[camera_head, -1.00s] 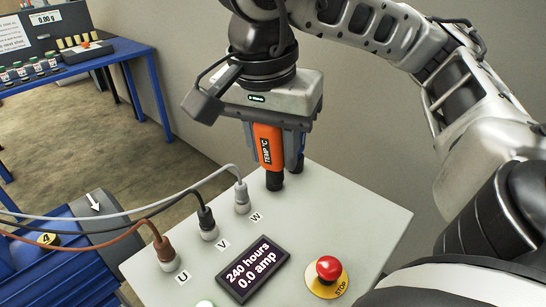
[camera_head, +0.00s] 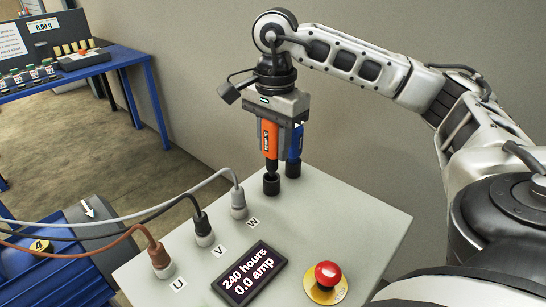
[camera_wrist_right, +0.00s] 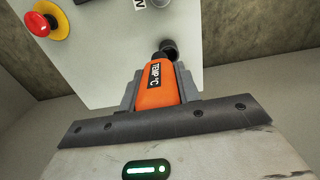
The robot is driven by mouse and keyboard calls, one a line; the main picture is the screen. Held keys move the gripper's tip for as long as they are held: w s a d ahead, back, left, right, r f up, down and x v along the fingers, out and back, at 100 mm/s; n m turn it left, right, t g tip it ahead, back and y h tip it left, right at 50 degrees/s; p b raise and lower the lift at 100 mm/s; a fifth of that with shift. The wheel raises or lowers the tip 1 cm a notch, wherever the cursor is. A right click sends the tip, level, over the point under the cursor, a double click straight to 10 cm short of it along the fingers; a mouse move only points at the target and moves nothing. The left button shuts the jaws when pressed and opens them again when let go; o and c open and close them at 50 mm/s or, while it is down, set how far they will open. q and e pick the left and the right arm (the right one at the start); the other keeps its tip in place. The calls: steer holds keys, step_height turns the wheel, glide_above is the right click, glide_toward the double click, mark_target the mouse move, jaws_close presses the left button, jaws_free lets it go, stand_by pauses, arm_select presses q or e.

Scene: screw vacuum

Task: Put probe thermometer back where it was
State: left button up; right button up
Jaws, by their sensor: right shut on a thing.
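The orange probe thermometer (camera_head: 270,138), with a black label, stands upright at the back of the grey control box (camera_head: 345,215). My right gripper (camera_head: 272,148) is shut on it from above. Its lower end meets a black round holder (camera_head: 271,184); I cannot tell how deep it sits. In the right wrist view the thermometer (camera_wrist_right: 158,88) lies between the fingers, its dark neck by a black round holder (camera_wrist_right: 169,48). A blue tool (camera_head: 295,143) stands upright beside it in a second black holder (camera_head: 293,168). My left gripper is out of view.
Three cable plugs marked U (camera_head: 160,259), V (camera_head: 203,231) and W (camera_head: 238,204) stand left of the holders. A display (camera_head: 250,273) and a red stop button (camera_head: 327,273) are on the near side. A blue table (camera_head: 120,58) is far left.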

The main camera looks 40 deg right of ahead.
mark_target(273, 160)
steer(key=shift+w+d+f, duration=0.35)
steer(key=shift+w+f, duration=0.1)
steer(key=shift+f, duration=0.2)
steer(key=f, duration=0.2)
steer(key=f+p, duration=0.1)
steer(key=shift+w+d+f, duration=0.3)
steer(key=shift+f, duration=0.2)
steer(key=shift+f, duration=0.1)
steer(key=shift+f+b, duration=0.15)
steer(key=shift+b, duration=0.2)
steer(key=o, duration=1)
